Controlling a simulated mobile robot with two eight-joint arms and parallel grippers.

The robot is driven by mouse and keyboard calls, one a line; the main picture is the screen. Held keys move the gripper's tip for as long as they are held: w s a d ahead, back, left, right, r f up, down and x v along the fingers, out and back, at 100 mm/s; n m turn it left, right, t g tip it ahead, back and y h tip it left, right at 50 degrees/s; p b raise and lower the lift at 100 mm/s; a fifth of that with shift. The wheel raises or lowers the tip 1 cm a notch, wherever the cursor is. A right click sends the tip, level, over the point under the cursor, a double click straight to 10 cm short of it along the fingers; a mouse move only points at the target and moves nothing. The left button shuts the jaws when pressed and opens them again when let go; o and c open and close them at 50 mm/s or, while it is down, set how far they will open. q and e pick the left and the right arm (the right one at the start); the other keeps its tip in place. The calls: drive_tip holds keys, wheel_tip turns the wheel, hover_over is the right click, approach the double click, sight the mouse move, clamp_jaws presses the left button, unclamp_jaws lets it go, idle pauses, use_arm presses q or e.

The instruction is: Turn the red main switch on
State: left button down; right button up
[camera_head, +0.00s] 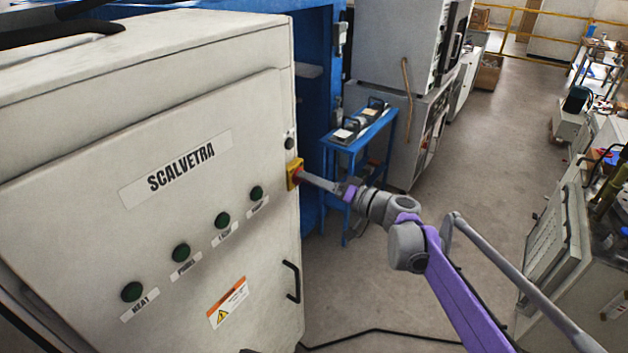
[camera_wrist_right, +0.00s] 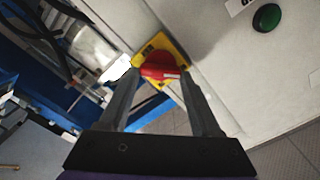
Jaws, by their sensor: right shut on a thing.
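The red main switch (camera_wrist_right: 160,68) is a red knob on a yellow plate (camera_wrist_right: 146,48), mounted near the right edge of the white SCALVETRA cabinet's front. In the head view the yellow plate (camera_head: 293,173) shows, with the knob mostly hidden by my gripper. My right gripper (camera_head: 304,177) reaches the switch from the right. In the right wrist view its two fingers (camera_wrist_right: 157,78) stand on either side of the red knob and are shut on it. The knob looks tilted in that view. My left gripper is not in view.
Several dark green buttons (camera_head: 222,220) run along the cabinet front (camera_head: 90,220), with a black handle (camera_head: 291,281) at lower right. A blue stand (camera_head: 345,142) is behind my right gripper. Open floor (camera_head: 480,150) lies to the right; a cluttered bench is at the far right.

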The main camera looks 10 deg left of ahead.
drive_tip(key=m, duration=1.7)
drive_tip(key=shift+f, duration=0.4)
drive_tip(key=shift+m, duration=0.4)
drive_tip(key=o, duration=1.4)
drive_tip(key=b+v, duration=0.1)
drive_tip(key=v, duration=0.9)
drive_tip(key=shift+s+d, duration=0.15)
drive_tip(key=shift+d, duration=0.25)
